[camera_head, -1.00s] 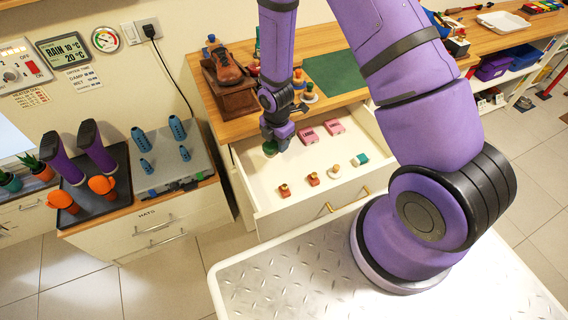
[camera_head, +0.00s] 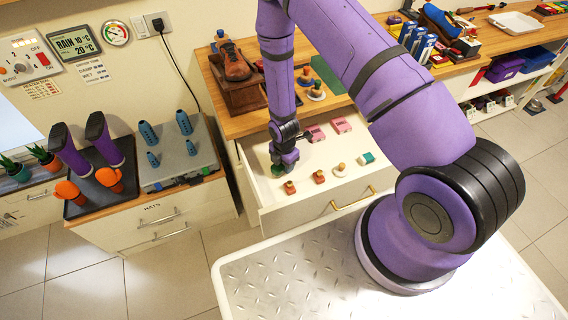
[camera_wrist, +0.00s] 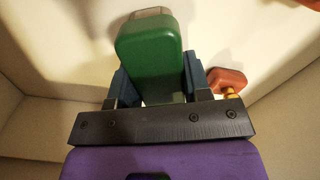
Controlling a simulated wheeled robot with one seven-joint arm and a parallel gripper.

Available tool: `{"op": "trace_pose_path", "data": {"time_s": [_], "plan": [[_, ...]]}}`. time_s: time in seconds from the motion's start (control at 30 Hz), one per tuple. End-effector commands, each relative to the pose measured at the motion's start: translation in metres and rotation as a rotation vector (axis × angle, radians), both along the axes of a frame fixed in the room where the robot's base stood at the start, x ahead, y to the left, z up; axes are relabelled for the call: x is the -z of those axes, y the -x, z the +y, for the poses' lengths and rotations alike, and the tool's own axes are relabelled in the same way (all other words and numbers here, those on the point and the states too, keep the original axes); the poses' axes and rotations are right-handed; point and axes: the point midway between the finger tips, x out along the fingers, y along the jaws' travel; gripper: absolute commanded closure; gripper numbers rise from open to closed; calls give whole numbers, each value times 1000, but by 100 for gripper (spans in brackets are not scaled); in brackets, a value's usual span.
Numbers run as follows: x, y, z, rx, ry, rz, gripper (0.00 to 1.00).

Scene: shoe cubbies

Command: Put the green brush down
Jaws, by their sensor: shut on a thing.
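The green brush (camera_wrist: 150,48) is gripped between the blue fingers of my gripper (camera_wrist: 154,80) in the wrist view. In the head view the green brush (camera_head: 277,170) shows as a small green patch below my gripper (camera_head: 284,168). My gripper is inside the open white drawer (camera_head: 262,190), low at its left end. I cannot tell whether the brush touches the drawer floor. A small red-brown brush (camera_head: 290,187) is just in front of it, and a red-brown brush also shows right of the fingers in the wrist view (camera_wrist: 228,78).
Two pink items (camera_head: 328,129) lie at the drawer's back. Another red brush (camera_head: 319,177), a round-knobbed brush (camera_head: 340,170) and a green-and-white item (camera_head: 366,158) line the front. The middle of the drawer is clear. A shoe on a wooden box (camera_head: 236,85) stands on the counter behind.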

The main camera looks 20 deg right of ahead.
Motion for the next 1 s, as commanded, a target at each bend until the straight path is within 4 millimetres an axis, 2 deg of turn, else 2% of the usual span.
{"op": "trace_pose_path", "data": {"time_s": [0.37, 0.4, 0.5, 0.83, 1.0], "plan": [[5, 0, 0, 0, 0, -1, 80], [6, 0, 0, -1, 0, -1, 53], [5, 0, 0, 0, 0, -1, 30], [3, -1, 0, 1, -1, -2, 30], [-12, -1, 0, -1, -1, -3, 30]]}}
